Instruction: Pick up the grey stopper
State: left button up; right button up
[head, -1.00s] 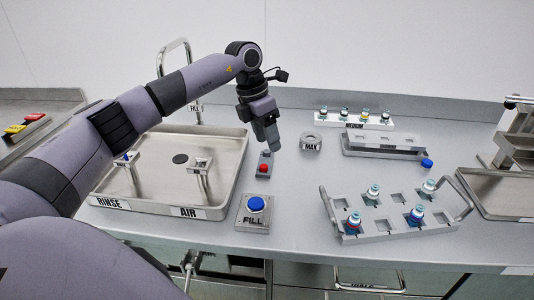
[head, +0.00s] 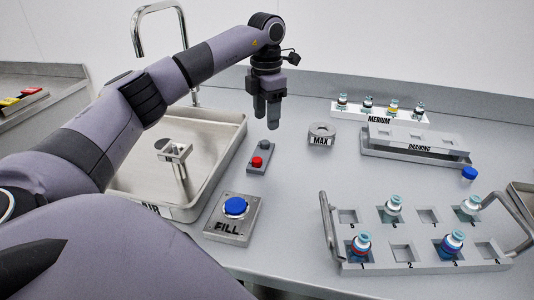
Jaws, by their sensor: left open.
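My left gripper (head: 267,119) points down in the head view, open, with nothing seen between its two fingers. It hangs above the counter, just above and behind the small box with a red and a grey button (head: 257,158) in the picture. No loose grey stopper can be told for sure. Small vials with pale tops stand in the front rack (head: 425,268), among them one in the front left slot (head: 361,247) and one in the front middle (head: 452,244). A blue cap-like piece (head: 469,174) lies on the counter at right. My right gripper is not in view.
Behind are a white MEDIUM rack (head: 379,119) with several vials and a DRAINING rack (head: 415,145). A metal basin (head: 220,125) and a blue FILL button (head: 235,206) are left. The counter's middle is clear.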

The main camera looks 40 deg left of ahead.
aim_at(265, 142)
pick_arm(q)
jog(key=f, duration=0.7)
jog(key=shift+s+a, duration=0.1)
jog(key=shift+a, duration=0.1)
jog(key=shift+c, duration=0.3)
grip_shut()
